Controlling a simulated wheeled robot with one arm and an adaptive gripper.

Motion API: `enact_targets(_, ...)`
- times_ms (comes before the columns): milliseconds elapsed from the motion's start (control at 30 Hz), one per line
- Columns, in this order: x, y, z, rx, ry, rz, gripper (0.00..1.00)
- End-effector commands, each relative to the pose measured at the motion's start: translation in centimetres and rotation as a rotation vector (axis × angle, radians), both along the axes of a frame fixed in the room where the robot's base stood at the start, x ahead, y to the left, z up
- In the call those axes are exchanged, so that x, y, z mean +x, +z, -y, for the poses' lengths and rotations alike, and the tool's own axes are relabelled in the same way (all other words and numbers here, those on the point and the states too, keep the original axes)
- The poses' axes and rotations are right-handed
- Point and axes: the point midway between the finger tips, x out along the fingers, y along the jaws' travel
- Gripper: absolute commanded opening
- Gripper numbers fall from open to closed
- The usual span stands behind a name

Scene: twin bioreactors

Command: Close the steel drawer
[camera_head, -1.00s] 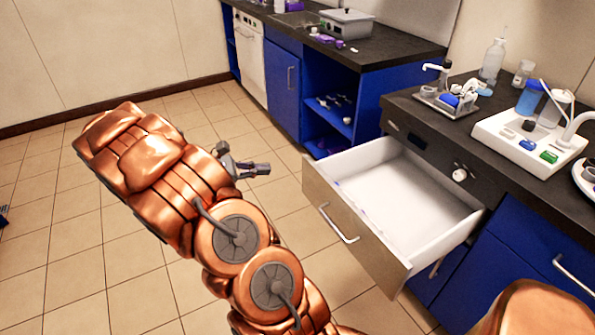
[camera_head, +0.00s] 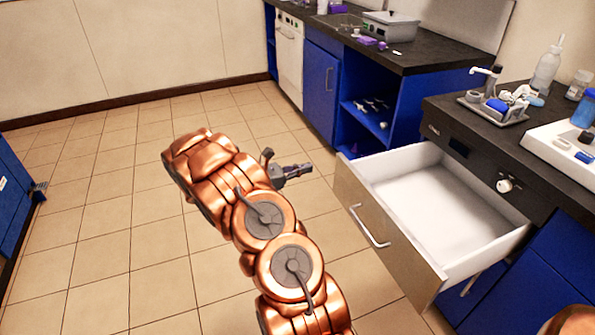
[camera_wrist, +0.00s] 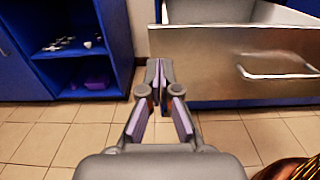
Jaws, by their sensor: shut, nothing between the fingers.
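The steel drawer (camera_head: 385,230) is pulled well out of the counter on the right in the head view. Its white inside looks empty, and a bar handle (camera_head: 369,227) is on its front. In the wrist view the drawer front (camera_wrist: 215,68) fills the upper right, with the handle (camera_wrist: 278,72) at the right edge. My gripper (camera_head: 308,168) is shut and empty, to the left of the drawer front in the head view. In the wrist view my gripper (camera_wrist: 159,66) points toward the left end of the drawer front. I cannot tell whether it touches; it looks apart.
A dark counter (camera_head: 465,133) above the drawer carries a tray of small items (camera_head: 500,108) and a white device (camera_head: 560,145). Blue open shelves (camera_head: 365,115) stand behind. The tiled floor (camera_head: 110,215) to the left is clear. A blue cabinet (camera_head: 12,195) stands at the far left.

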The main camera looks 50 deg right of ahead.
Motion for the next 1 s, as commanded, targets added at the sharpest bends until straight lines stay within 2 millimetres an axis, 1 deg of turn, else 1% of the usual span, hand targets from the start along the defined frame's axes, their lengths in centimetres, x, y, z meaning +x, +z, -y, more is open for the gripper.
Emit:
enact_targets(100, -1.2, 0.0, 1.9, -0.001, -0.005, 0.0, 0.0)
enact_targets(300, -2.9, 0.0, 4.9, -0.002, -0.006, 0.003, 0.0)
enact_targets(500, -4.1, 0.0, 7.0, -0.001, -0.003, 0.003, 0.0)
enact_targets(700, -4.5, 0.0, 7.9, -0.001, -0.001, 0.002, 0.0)
enact_targets(1000, -4.6, 0.1, 8.0, -0.001, -0.001, 0.002, 0.0)
